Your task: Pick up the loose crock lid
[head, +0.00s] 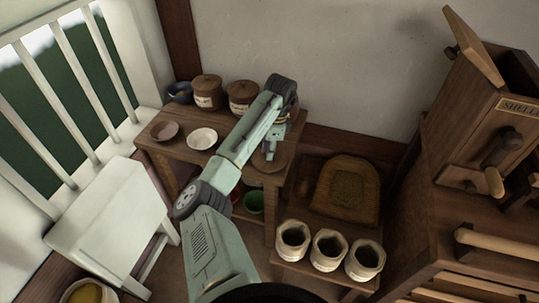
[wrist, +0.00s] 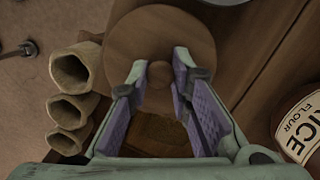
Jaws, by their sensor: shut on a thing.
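The loose crock lid (wrist: 160,38) is a round brown wooden disc with a small knob in its middle. In the wrist view my gripper (wrist: 158,78) has its two fingers on either side of the knob, shut on it. In the head view my gripper (head: 270,153) points down at the lid (head: 282,160), at the right end of the wooden table (head: 226,170). The fingers and arm hide part of the lid. I cannot tell whether it touches the tabletop.
Lidded crocks (head: 207,95) and bowls (head: 201,138) stand on the table. A crock labelled rice flour (wrist: 302,125) is close on the right in the wrist view. Open sacks (head: 327,248) stand right of the table; a white bench (head: 105,210) is at left.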

